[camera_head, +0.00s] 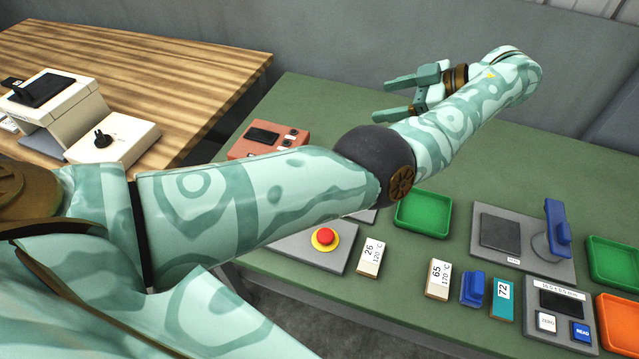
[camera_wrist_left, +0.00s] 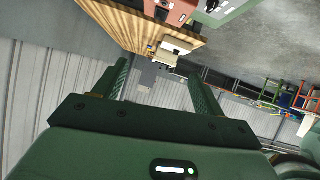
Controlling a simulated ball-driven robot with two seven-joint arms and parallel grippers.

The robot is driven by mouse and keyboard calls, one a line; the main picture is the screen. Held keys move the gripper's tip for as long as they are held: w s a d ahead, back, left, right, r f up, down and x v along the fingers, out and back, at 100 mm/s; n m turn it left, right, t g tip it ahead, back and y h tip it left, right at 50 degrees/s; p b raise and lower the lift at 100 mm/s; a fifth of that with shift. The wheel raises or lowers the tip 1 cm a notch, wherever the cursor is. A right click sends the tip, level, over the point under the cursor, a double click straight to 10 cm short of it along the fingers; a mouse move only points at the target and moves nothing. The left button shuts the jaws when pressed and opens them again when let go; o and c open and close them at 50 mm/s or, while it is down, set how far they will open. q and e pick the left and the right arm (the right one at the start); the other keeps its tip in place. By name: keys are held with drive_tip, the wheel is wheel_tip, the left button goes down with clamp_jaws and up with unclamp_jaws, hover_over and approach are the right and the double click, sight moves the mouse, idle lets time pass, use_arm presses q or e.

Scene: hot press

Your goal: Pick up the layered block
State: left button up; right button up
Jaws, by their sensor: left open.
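I cannot make out a layered block for certain in either view; my left arm hides part of the green table. My left gripper (camera_head: 384,101) is raised over the back of the table, pointing left, open and empty. Its two fingers also show in the left wrist view (camera_wrist_left: 159,69), apart with nothing between them. Small labelled blocks stand near the table's front edge: one marked 26 (camera_head: 370,258), one marked 65 (camera_head: 438,279) and a teal one marked 72 (camera_head: 503,299). A blue block (camera_head: 473,289) stands between the last two. My right gripper is not in view.
A red box (camera_head: 268,136) and a grey plate with a red button (camera_head: 325,237) are partly behind my arm. Green trays (camera_head: 423,214) (camera_head: 615,259), an orange tray (camera_head: 618,322), a blue-handled device (camera_head: 557,235) and a meter (camera_head: 561,307) crowd the right. The table's back right is clear.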

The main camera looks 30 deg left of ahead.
use_arm(q)
wheel_tip(320, 180, down, 22)
drive_tip(key=w+m+g+b, duration=0.1)
drive_tip(key=w+b, duration=0.1)
drive_tip(key=b, duration=1.1)
drive_tip(key=b+x, duration=0.4)
drive_tip(key=x, duration=0.6)
drive_tip(key=shift+a, duration=0.2)
drive_tip(key=b+x, duration=0.2)
drive_tip(key=x, duration=0.3)
drive_tip(key=shift+s+a+r, duration=0.1)
drive_tip(key=shift+s+a, duration=0.1)
drive_tip(key=shift+a, duration=0.35)
drive_tip(key=c, duration=1.1)
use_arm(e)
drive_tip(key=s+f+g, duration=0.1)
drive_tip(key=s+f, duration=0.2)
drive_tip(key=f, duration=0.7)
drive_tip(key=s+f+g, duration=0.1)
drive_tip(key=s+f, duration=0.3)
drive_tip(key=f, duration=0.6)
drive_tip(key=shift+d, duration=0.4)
